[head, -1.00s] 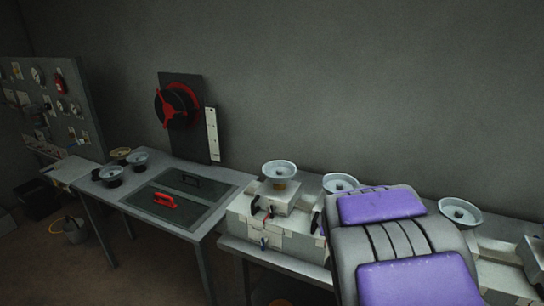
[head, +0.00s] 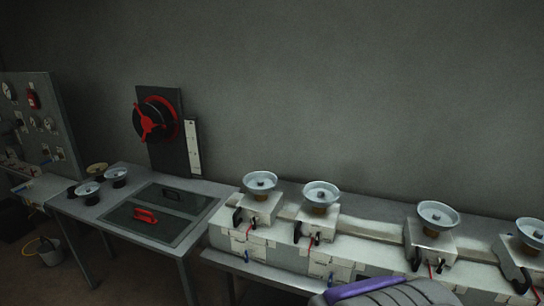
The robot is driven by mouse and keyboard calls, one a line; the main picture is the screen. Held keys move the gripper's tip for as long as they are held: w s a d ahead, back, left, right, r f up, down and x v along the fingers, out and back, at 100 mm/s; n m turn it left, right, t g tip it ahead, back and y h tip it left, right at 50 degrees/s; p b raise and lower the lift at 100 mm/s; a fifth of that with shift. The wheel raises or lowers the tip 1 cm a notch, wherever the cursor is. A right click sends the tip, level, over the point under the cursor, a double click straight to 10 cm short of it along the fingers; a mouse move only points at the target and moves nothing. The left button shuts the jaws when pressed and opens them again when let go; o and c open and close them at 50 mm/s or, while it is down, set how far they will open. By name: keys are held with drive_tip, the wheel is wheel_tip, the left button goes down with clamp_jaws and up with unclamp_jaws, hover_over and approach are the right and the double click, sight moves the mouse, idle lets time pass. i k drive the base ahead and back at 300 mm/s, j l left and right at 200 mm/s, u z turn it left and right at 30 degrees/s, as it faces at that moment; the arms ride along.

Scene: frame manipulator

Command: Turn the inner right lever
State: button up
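Several metal valve blocks with round grey dishes on top stand in a row along the right bench. Each has a dark lever on its front left side. Of the two blocks on the right, the inner one has a black lever (head: 415,259) hanging down at its left, under a dish (head: 438,215). The outer right block has a black lever (head: 521,283) near the right edge. The two left blocks have levers (head: 237,216) and (head: 297,231). My gripper is out of view; only a grey and purple part of me shows at the bottom.
A table with a two-panel dark top and a red handle (head: 145,215) stands left of the bench. A red wheel (head: 154,121) is mounted on an upright panel behind it. A gauge board (head: 40,119) stands at far left.

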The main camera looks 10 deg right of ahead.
sight(441, 264)
drive_tip(key=z, duration=0.4)
drive_tip(key=i+l+z, duration=0.1)
drive_tip(key=z, duration=0.75)
drive_tip(key=i+z, duration=0.1)
drive_tip(key=z, duration=0.3)
drive_tip(key=j+z, duration=0.25)
drive_tip(key=j, duration=0.15)
drive_tip(key=k+j+z, duration=0.2)
drive_tip(key=j, duration=0.15)
drive_tip(key=j+z, duration=0.25)
drive_tip(key=j, duration=0.15)
